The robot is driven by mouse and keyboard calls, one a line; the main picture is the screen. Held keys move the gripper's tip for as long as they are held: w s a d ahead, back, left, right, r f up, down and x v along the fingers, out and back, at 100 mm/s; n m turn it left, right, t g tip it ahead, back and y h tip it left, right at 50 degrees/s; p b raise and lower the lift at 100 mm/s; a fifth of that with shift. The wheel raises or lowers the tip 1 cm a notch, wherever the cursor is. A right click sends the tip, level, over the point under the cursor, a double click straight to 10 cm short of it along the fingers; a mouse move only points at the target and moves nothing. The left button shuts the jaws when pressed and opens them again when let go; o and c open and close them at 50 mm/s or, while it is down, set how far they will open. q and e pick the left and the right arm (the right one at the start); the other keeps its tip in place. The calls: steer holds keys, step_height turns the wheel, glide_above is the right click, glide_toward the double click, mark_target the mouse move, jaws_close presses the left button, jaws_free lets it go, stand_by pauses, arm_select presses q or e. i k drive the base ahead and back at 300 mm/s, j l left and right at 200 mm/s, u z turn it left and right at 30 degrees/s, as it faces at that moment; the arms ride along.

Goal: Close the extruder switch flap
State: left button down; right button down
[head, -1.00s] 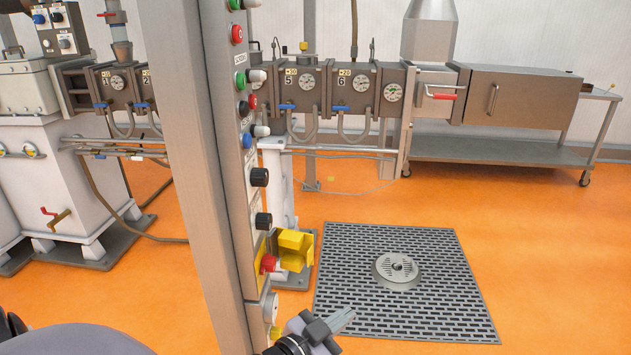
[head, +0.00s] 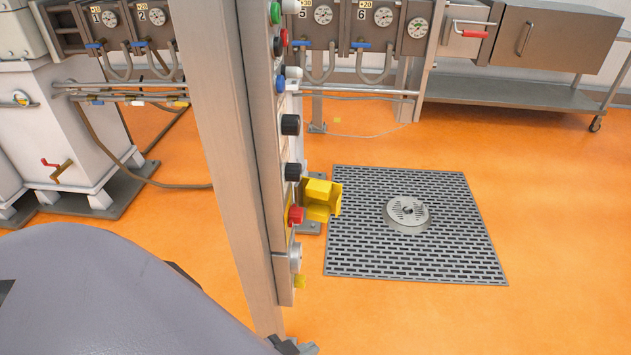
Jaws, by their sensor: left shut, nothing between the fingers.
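The yellow switch flap (head: 322,198) stands open, sticking out to the right from the lower part of the narrow control panel (head: 270,165). The red button (head: 296,215) beside it is uncovered. My right gripper is not in view.
A tall grey post (head: 222,150) carries the panel. Black knobs (head: 291,124) and a round metal switch (head: 295,257) sit above and below the flap. My grey arm link fills the lower left. A floor grate (head: 410,250) lies right, with clear orange floor around it.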

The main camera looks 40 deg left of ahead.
mark_target(321, 196)
steer(key=k+j+z, duration=0.15)
steer(key=j, duration=0.3)
steer(key=k+j+z, duration=0.15)
steer(key=j, duration=0.3)
steer(key=k+j+z, duration=0.2)
steer(key=j, duration=0.25)
steer(key=k+j+z, duration=0.15)
steer(key=j, duration=0.25)
steer(key=k+j+z, duration=0.15)
steer(key=k+j, duration=0.15)
steer(key=k+j+z, duration=0.2)
steer(key=j, duration=0.2)
steer(key=j+z, duration=0.15)
steer(key=j, duration=0.25)
steer(key=k+j+z, duration=0.2)
steer(key=j, duration=0.2)
steer(key=j+z, duration=0.2)
steer(key=j, duration=0.2)
steer(key=i+j+z, duration=0.2)
steer(key=j, duration=0.15)
steer(key=j+z, duration=0.15)
steer(key=j, duration=0.2)
steer(key=i+j+z, duration=0.2)
steer(key=i+j, duration=0.2)
steer(key=j, duration=0.15)
